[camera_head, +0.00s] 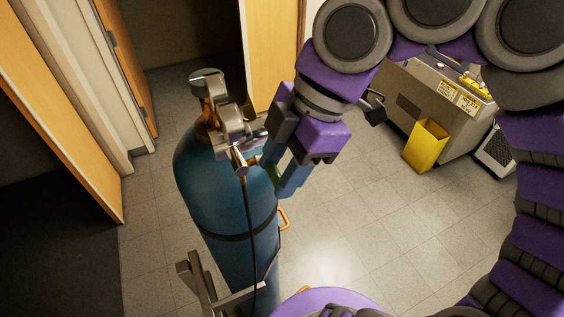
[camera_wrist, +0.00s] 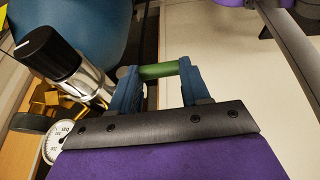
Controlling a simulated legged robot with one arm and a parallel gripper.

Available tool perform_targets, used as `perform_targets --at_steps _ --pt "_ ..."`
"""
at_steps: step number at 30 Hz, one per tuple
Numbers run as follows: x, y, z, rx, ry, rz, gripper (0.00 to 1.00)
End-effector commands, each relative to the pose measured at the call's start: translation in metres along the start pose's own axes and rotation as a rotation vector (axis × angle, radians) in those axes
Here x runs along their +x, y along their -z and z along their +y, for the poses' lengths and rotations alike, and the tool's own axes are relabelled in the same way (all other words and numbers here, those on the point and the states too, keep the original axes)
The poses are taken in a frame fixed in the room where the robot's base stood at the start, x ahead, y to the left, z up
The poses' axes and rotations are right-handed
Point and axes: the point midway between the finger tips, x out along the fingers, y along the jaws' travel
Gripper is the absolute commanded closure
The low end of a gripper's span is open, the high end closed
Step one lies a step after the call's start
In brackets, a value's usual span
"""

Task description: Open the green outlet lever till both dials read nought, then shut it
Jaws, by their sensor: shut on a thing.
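The blue gas cylinder (camera_head: 215,190) stands upright in the head view, with a metal regulator (camera_head: 232,128) at its top. My gripper (camera_head: 277,172) is at the regulator's right side. In the wrist view its two blue fingers (camera_wrist: 158,82) are shut on the green lever (camera_wrist: 158,71), which spans crosswise between them. One white dial (camera_wrist: 56,142) shows partly at the lower left of that view, cut by my gripper body; its needle cannot be read. A second gauge (camera_wrist: 30,123) shows only its dark rim, its face hidden. Neither dial face is readable in the head view.
A black-capped metal knob (camera_wrist: 50,55) is close left of my fingers. A metal bracket (camera_head: 195,282) and dark hose are by the cylinder. A yellow bin (camera_head: 426,145) and grey machine (camera_head: 440,105) stand at right. The tiled floor (camera_head: 350,225) between is clear.

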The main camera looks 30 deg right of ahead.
Motion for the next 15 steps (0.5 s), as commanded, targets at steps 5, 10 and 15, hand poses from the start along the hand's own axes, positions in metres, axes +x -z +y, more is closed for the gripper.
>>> perform_targets --at_steps 5,10,15 --pt "-0.0004 0.0003 0.0003 0.000 -0.002 0.002 0.45" --pt "-0.0003 0.0002 0.0001 0.000 -0.002 0.001 0.29" --pt "-0.0002 0.0001 0.0000 0.000 -0.001 0.001 0.28"
